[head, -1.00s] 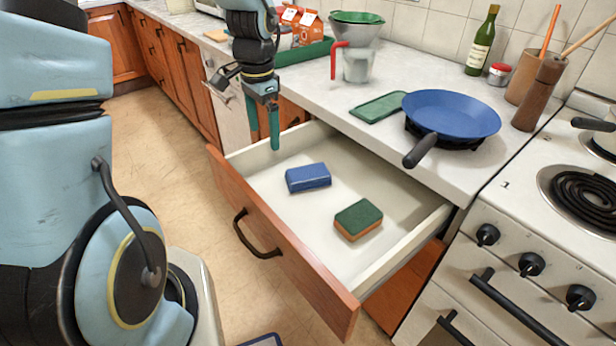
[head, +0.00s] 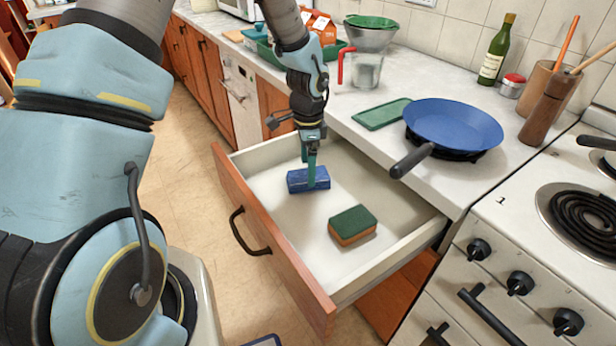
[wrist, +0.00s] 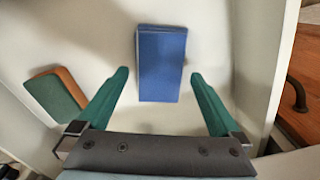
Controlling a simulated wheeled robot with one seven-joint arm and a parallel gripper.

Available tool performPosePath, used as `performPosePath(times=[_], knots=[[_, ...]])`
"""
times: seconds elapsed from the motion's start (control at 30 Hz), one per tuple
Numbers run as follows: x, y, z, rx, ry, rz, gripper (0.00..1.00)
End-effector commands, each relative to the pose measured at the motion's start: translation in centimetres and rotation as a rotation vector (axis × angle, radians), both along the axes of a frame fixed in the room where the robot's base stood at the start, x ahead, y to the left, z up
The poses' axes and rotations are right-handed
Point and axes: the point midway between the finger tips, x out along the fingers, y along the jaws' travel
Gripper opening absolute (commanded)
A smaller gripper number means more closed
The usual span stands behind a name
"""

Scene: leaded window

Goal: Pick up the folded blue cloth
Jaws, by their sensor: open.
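The folded blue cloth (head: 299,181) lies flat in the open drawer. It also shows in the wrist view (wrist: 162,65), between and just beyond my two green fingers. My gripper (head: 311,183) is over the cloth in the head view, and its near finger hides part of it. In the wrist view my gripper (wrist: 160,78) is open, with one finger to each side of the cloth and a gap on both sides. Whether the fingertips are down at the cloth's height, I cannot tell.
A green and orange sponge (head: 352,225) lies in the same drawer (head: 280,215), right of the cloth. The drawer walls stand around both. A blue pan (head: 453,122) rests on the counter, its handle toward the drawer. A green tray (head: 382,114) lies behind the drawer.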

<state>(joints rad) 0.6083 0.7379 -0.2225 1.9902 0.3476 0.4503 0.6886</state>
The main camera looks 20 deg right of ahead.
Motion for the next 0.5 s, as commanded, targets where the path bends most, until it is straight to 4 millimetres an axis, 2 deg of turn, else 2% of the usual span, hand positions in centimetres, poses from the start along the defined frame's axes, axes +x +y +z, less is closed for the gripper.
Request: performPosePath(times=[0.2, 0.5], knots=[[-0.1, 0.0, -2.6, 0.001, 0.001, -0.001, 1.0], [-0.1, 0.0, -3.0, 0.0, -0.001, 0.0, 0.99]])
